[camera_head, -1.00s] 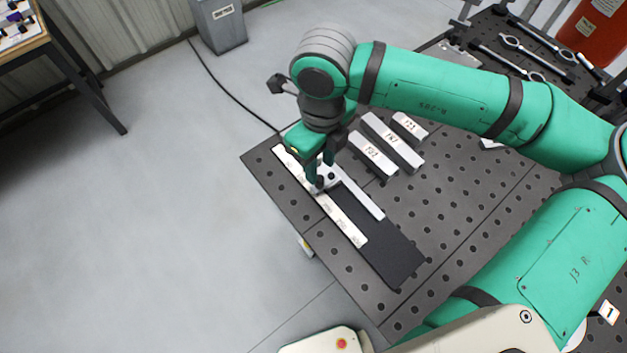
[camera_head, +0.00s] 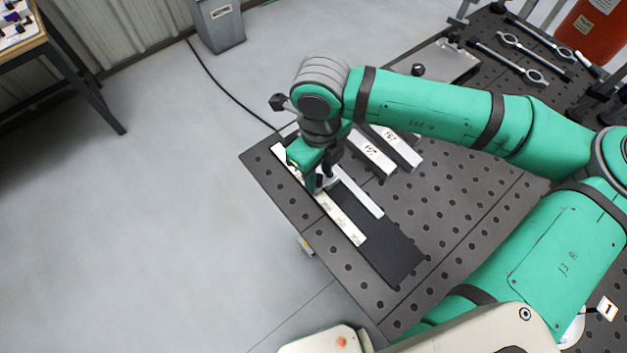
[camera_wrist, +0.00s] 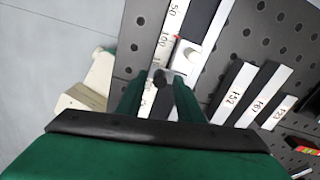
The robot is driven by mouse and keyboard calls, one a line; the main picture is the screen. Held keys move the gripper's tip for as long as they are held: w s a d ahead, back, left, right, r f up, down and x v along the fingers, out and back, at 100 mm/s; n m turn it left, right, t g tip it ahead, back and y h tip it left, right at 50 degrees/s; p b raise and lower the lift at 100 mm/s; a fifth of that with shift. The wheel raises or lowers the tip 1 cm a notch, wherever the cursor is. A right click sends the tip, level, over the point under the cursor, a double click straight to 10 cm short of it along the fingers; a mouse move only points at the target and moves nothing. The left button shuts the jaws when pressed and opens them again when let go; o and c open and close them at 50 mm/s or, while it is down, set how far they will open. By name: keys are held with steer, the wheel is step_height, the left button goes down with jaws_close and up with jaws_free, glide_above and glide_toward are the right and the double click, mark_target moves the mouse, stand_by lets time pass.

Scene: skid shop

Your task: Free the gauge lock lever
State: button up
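The gauge lies on the dark perforated table, with a white numbered scale strip (camera_head: 343,220) and a pale rail (camera_head: 360,197) beside it. A light grey slide block (camera_wrist: 187,57) sits on the gauge in the wrist view. In the head view, my gripper (camera_head: 319,184) hides most of the slide and lever. Whether a finger touches the lever I cannot tell.
Several numbered bars lie right of the gauge, including one marked 152 (camera_wrist: 233,92) and one marked 161 (camera_wrist: 259,95). A metal plate (camera_head: 445,63) lies at the back.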

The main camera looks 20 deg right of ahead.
steer(key=c, duration=0.6)
steer(key=shift+c, duration=0.2)
steer(key=shift+s, duration=0.1)
steer(key=shift+s+d, duration=0.2)
steer(key=shift+s, duration=0.05)
steer(key=shift+s+d, duration=0.3)
